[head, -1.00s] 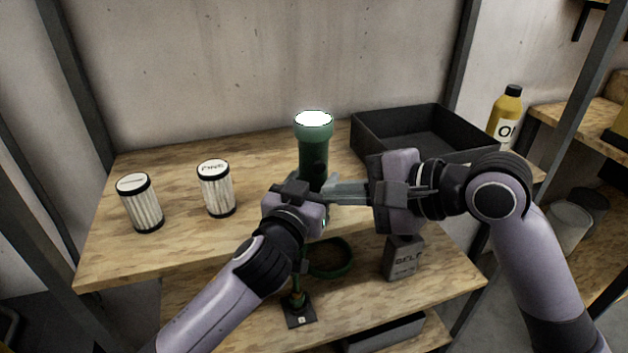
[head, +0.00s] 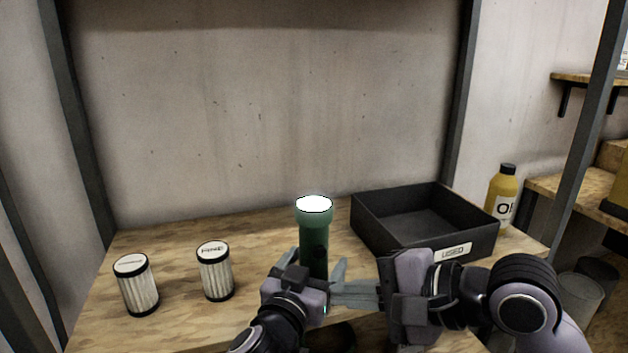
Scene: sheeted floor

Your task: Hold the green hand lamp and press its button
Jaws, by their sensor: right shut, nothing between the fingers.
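The green hand lamp (head: 314,238) stands upright near the middle, its round top glowing white. My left gripper (head: 313,268) has one finger on each side of the lamp's body and appears shut on it. The lamp's lower end is hidden behind this gripper, so I cannot tell whether it rests on the shelf. A small dark spot on the lamp's right front may be its button. My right gripper (head: 337,291) is shut and empty, its fingers pointing left just below and right of the lamp; I cannot tell whether they touch anything.
Two white ribbed filters (head: 138,288) (head: 216,272) stand on the wooden shelf (head: 180,254) at left. A black open bin (head: 380,222) with a label sits right of the lamp. A yellow bottle (head: 502,190) stands behind at right. Bare shelf lies between the filters and lamp.

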